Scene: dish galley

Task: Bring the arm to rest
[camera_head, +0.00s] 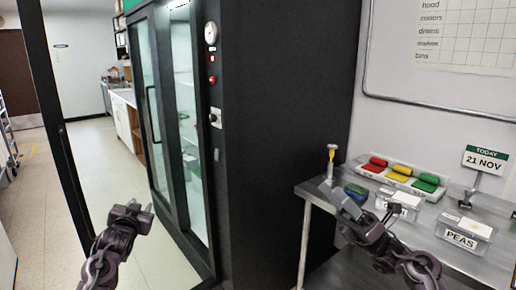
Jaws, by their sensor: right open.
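My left gripper (141,208) is at the lower left, in front of the glass-door cabinet and over the floor. It is small and dark here, and I cannot tell whether its fingers are apart. My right gripper (341,192) is open at the left part of the steel table (312,191). A green and blue block (357,190) shows right by its fingers. I cannot tell whether they touch it. No object is seen held in the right gripper.
A yellow-handled tool on a stand (331,157), a tray (398,179) with red, yellow and green blocks, a white-labelled box (398,205), a PEAS box (463,236) and a date sign (485,160) stand on the table. The tall cabinet (285,120) is left of it.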

